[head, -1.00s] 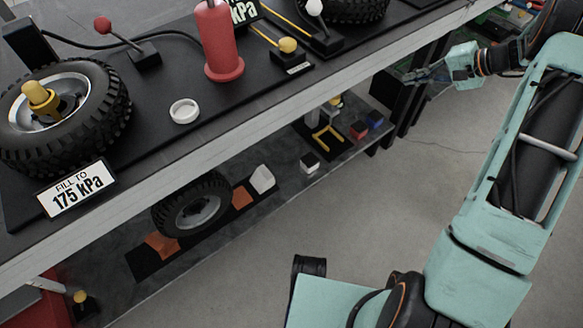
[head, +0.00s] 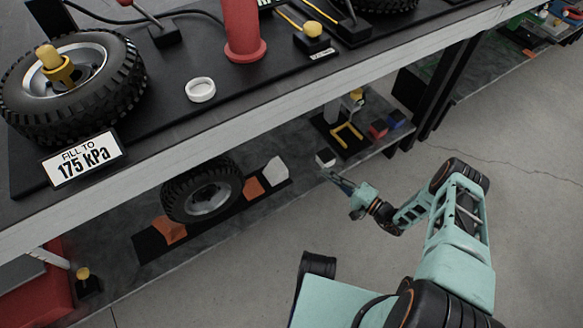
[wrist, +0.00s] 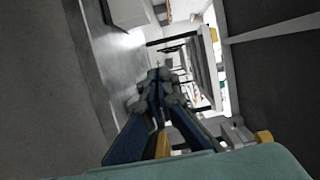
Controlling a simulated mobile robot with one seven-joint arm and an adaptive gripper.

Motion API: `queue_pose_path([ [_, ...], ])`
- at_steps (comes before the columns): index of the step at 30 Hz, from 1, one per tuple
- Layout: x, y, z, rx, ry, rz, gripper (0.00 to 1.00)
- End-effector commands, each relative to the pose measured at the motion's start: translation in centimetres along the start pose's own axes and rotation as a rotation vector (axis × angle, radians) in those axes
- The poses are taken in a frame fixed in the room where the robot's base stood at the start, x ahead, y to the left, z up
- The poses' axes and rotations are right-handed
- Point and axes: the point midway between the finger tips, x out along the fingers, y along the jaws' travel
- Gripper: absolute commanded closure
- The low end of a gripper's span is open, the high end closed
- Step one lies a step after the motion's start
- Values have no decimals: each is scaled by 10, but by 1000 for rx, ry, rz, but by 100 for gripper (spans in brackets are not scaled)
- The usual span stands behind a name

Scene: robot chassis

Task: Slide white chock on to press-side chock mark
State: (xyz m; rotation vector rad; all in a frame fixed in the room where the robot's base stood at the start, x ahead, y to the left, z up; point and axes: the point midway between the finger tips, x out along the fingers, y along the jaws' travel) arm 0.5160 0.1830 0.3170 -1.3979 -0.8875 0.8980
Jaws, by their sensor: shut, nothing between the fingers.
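The white chock (head: 276,170) is a pale wedge-like block on the lower shelf, at the right end of a black strip (head: 150,246), right of the tyre (head: 203,190). An orange mark (head: 253,187) lies between chock and tyre. Another orange patch (head: 173,230) is at the tyre's left. I cannot tell which is the press-side mark. My gripper (head: 334,179) is shut and empty at the shelf's front edge, right of the chock and apart from it. Its closed fingers also show in the wrist view (wrist: 160,82). A pale block (wrist: 126,10) is at the wrist view's top; I cannot tell which.
A small white-topped dark block (head: 325,158) sits close to my fingertips. The bench top (head: 130,195) overhangs the shelf. Open floor (head: 480,200) lies to the right.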

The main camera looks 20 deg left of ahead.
Motion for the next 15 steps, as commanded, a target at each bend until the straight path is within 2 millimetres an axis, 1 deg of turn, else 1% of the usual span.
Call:
queue_pose_path([
  [1,1,8,7,3,13,-7,100],
  [3,2,13,12,2,27,-14,100],
  [8,19,15,16,9,36,-16,100],
  [11,34,15,16,9,34,-17,100],
  [15,64,16,16,10,33,-15,100],
])
